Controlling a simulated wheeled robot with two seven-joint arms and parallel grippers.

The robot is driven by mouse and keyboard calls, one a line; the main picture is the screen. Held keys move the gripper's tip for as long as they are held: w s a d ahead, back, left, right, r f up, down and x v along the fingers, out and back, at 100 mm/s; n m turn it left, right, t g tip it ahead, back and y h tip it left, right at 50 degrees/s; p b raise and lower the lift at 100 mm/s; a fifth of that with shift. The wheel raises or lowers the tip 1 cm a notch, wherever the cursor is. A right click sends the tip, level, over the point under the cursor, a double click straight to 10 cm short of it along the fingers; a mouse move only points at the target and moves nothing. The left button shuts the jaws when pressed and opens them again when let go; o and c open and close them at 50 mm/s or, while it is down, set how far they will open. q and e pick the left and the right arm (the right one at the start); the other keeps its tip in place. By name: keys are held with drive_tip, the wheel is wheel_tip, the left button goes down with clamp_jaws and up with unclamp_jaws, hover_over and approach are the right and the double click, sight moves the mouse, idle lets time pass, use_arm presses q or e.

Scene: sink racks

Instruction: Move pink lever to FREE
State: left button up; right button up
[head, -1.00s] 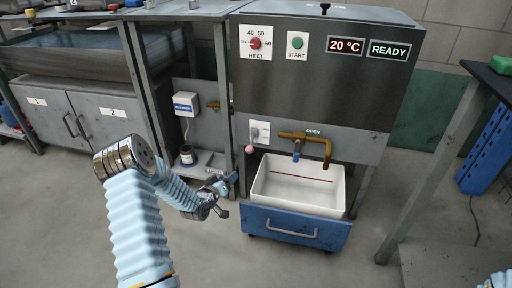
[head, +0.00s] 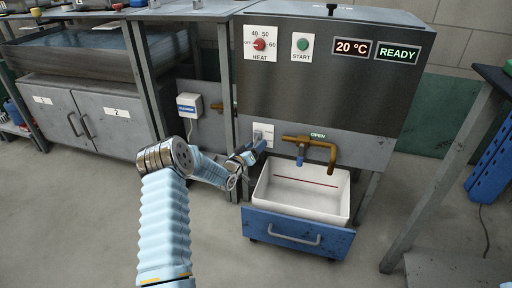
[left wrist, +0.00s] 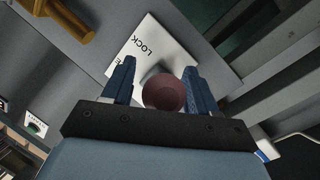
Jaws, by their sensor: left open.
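The pink lever's round knob (left wrist: 164,92) sits between the two blue fingers of my left gripper (left wrist: 161,78) in the left wrist view. The fingers are apart, with a narrow gap at each side of the knob. The lever's white plate (left wrist: 165,45) reads LOCK; a second label is mostly hidden behind a finger, only an E showing. In the head view my left gripper (head: 253,152) is at the lower edge of that plate (head: 264,131) and hides the knob. My right gripper is not in view.
A brown tap (head: 318,143) with a blue handle is just right of the plate. A table leg (head: 203,110) stands left of the gripper. The dark panel (head: 318,70) shows READY.

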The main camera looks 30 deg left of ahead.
use_arm(q)
drive_tip(key=shift+w, duration=0.3)
drive_tip(key=shift+d, duration=0.1)
clamp_jaws()
